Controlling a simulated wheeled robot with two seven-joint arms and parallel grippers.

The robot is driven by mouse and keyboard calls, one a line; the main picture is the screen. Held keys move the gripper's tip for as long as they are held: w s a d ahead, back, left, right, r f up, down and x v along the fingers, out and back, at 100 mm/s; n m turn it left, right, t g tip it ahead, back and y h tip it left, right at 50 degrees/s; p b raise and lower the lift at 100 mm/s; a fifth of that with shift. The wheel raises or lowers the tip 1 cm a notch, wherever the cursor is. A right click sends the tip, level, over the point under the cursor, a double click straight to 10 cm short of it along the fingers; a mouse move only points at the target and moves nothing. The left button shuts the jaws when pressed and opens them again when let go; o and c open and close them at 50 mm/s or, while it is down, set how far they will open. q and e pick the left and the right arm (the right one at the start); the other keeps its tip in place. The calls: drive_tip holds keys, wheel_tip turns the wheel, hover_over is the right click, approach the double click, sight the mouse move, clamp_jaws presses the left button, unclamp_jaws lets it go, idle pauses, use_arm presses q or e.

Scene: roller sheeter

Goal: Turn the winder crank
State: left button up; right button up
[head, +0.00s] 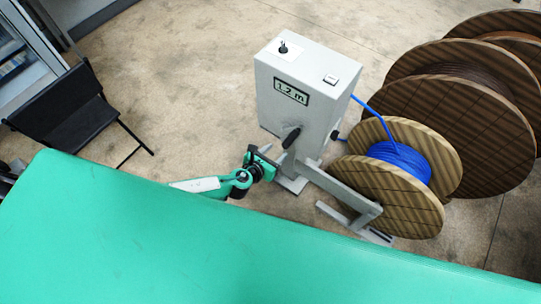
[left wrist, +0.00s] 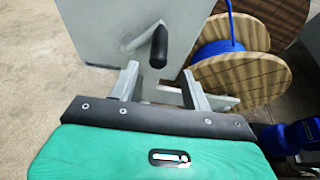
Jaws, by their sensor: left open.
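The winder is a light grey box (head: 305,85) on a stand, with a "1.2 m" label on its face. Its crank has a black handle (head: 291,137) low on the front face; in the left wrist view the black handle (left wrist: 158,47) stands upright at the end of a grey crank arm (left wrist: 138,41). My left gripper (head: 268,153) is just to the left of and below the handle. In the left wrist view its two fingers (left wrist: 160,84) are open and spread, with the handle beyond the tips and between them, apart from both. My right gripper is out of view.
A wooden reel (head: 395,195) of blue cable (head: 402,160) stands right of the winder on a grey frame (head: 340,190). Large wooden reels (head: 460,125) stand behind it. A black chair (head: 65,110) is at the left. Concrete floor lies open left of the winder.

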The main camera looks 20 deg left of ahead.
use_arm(q)
drive_tip(key=shift+v, duration=1.2)
drive_tip(key=s+a+f+n+g+y, duration=0.2)
drive_tip(key=s+a+f+n, duration=0.2)
drive_tip(key=f+n, duration=0.35)
drive_tip(key=s+a+f+n+g+y, duration=0.1)
drive_tip(key=s+a+f+n+g, duration=0.1)
drive_tip(key=s+a+f+n, duration=0.5)
drive_tip(key=s+a+f+n+g+y, duration=0.1)
drive_tip(key=s+f+n+g+y, duration=0.1)
drive_tip(key=f+n, duration=0.6)
drive_tip(key=s+f+n+g, duration=0.2)
drive_tip(key=s+f+n, duration=0.2)
drive_tip(key=s, duration=0.6)
drive_tip(key=s+f+n+g, duration=0.1)
drive_tip(key=s+f+n, duration=0.4)
drive_tip(key=s, duration=0.5)
drive_tip(key=s+f+n+g, duration=0.2)
drive_tip(key=s+f+n, duration=0.3)
drive_tip(key=s, duration=0.5)
drive_tip(key=shift+a+n+g, duration=0.3)
drive_tip(key=shift+a+n, duration=0.1)
drive_tip(key=shift+n, duration=0.05)
